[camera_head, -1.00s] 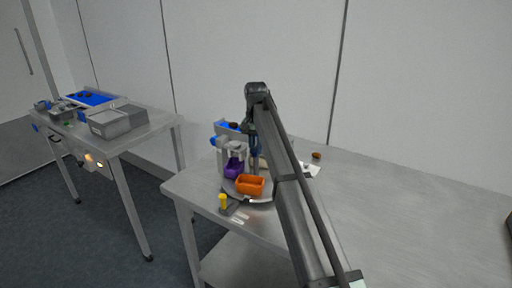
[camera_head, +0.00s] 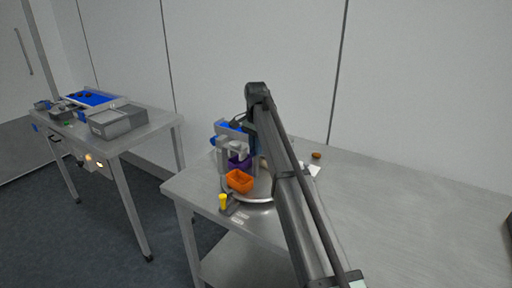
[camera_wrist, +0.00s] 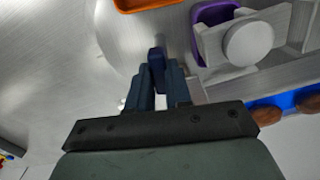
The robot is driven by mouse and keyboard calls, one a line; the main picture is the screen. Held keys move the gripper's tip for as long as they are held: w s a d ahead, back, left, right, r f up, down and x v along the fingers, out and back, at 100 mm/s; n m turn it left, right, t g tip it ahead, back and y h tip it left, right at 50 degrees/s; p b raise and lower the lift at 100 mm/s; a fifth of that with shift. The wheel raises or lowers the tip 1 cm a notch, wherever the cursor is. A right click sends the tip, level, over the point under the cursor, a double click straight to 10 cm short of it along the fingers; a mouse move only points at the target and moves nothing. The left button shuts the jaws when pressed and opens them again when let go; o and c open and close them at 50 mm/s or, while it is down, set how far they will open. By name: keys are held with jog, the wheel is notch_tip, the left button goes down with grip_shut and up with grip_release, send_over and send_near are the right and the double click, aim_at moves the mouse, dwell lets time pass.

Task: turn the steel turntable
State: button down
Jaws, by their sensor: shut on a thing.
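The steel turntable (camera_head: 262,197) is a round disc at the left end of the near table, partly hidden behind my arm. A purple bin (camera_head: 240,163) sits farther back, partly under a grey fixture (camera_head: 236,145). My gripper (camera_wrist: 156,80) is over the disc with its fingers shut on a dark blue peg (camera_wrist: 157,57). The peg's foot is hidden. The arm hides most of the gripper in the head view.
The grey fixture stands close beside the gripper, with a round head (camera_wrist: 248,41). A blue tray (camera_wrist: 290,101) with brown dates lies behind it. A yellow knob (camera_head: 223,200) stands at the front left edge. One date (camera_head: 316,155) lies at the back.

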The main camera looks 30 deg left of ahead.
jog(key=shift+m, duration=7.9)
jog(key=c, duration=1)
grip_release()
jog(key=shift+c, duration=0.2)
